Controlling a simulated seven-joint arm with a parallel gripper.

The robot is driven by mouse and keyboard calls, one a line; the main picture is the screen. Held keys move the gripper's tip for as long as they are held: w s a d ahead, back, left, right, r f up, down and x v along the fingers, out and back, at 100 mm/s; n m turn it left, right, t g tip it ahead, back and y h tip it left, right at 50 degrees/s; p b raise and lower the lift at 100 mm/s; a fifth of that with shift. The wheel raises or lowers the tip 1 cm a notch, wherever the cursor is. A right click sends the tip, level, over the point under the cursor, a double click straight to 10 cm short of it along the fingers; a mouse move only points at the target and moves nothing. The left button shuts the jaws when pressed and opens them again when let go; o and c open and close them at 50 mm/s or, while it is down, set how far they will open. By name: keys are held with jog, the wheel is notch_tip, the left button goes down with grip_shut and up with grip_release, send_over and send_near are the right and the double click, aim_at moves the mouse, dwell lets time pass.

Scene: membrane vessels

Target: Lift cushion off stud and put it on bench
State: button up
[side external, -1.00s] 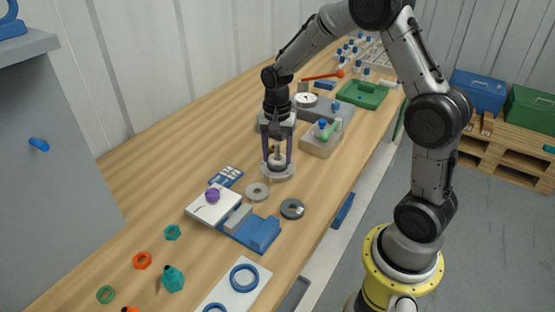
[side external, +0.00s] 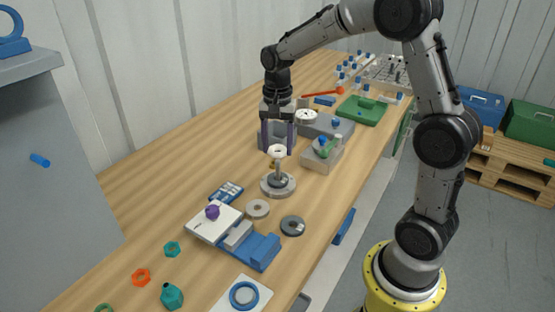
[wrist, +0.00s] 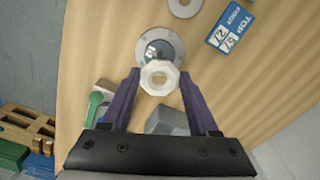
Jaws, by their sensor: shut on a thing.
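The stud (side external: 278,171) stands upright on a round grey base (side external: 289,187) directly below. The ring is at or just above the stud's top; I cannot tell if they touch. In the wrist view the base (wrist: 142,49) lies partly behind the ring.
Grey washers (side external: 258,208) and (side external: 292,225) lie on the wooden bench (side external: 180,165) in front of the stud. A blue card (side external: 226,192) and a white block with a purple knob (side external: 206,225) are nearby. Bench left of the stud is clear.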

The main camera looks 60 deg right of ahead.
jog(key=shift+r, duration=2.45)
jog(key=s+f, duration=0.2)
jog(key=s, duration=1)
jog(key=s+f, duration=0.2)
jog(key=s, duration=1)
send_over(329, 190)
notch_tip(329, 190, down, 9)
jog(key=shift+s+r, duration=0.1)
jog(key=shift+s, duration=0.05)
jog(key=shift+d+f, duration=0.1)
jog(key=shift+f, duration=1.7)
jog(key=o, duration=1.3)
jog(key=shift+f, duration=0.15)
